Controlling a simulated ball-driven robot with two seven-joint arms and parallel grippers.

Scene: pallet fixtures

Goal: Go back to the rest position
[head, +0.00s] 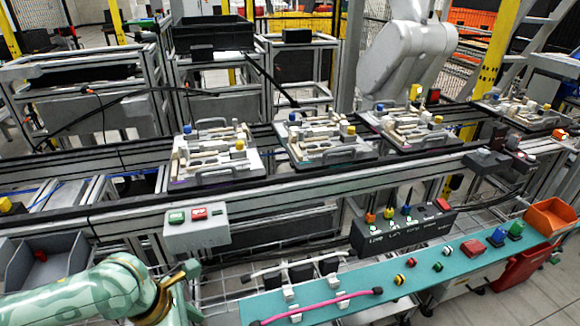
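My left arm comes in from the lower left, with a green patterned cover. My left gripper (190,290) is at the bottom edge, left of the teal bench top. It is partly cut off, and I cannot tell whether its fingers are open or shut. No object shows clearly in it. My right gripper is not in view.
A teal bench (400,283) holds a pink cable (318,308), a white cable (290,266) and several small coloured parts. An orange bin (550,217) stands at its right end. Behind, pallet fixtures (213,152) sit on a conveyor. A grey bin (45,262) is at left.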

